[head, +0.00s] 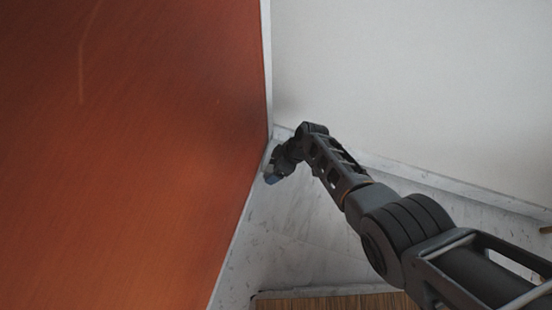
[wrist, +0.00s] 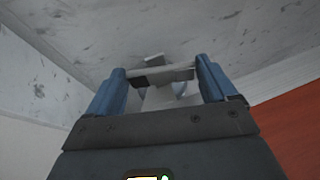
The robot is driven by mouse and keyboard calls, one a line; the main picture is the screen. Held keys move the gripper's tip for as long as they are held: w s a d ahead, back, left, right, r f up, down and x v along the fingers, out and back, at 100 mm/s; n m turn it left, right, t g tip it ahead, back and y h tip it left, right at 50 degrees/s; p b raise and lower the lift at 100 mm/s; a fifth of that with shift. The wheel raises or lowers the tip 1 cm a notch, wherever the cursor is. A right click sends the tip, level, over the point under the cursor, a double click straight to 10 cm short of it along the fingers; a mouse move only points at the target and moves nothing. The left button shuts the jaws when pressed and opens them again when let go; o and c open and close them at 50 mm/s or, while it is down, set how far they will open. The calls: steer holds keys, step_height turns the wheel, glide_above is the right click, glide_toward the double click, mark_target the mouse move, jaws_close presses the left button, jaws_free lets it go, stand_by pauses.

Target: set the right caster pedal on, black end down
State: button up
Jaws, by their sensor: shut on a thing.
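My gripper (wrist: 160,70) has two blue fingers and is shut on the caster pedal (wrist: 178,74), a pale grey bar running across between the fingertips. A dark patch, seemingly its black end, shows at the left part of the bar. Pale grey parts, perhaps of the caster, show just behind and below the bar; I cannot tell whether the pedal touches them. In the head view my gripper (head: 272,178) is low beside the bottom edge of the orange cart panel (head: 140,140). The pedal and caster are hidden or too small to tell there.
The orange panel also shows at the right of the wrist view (wrist: 295,130). A white wall (head: 420,80) rises behind my arm, with a pale marble floor (head: 290,240) below. A wooden slatted surface (head: 330,302) lies at the bottom. The floor between is clear.

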stand_by(0.5)
steer(key=o, duration=0.8)
steer(key=shift+o, duration=0.2)
steer(key=p+v, duration=0.5)
steer(key=v, duration=0.2)
steer(key=shift+d+r, duration=0.2)
steer(key=shift+r, duration=0.1)
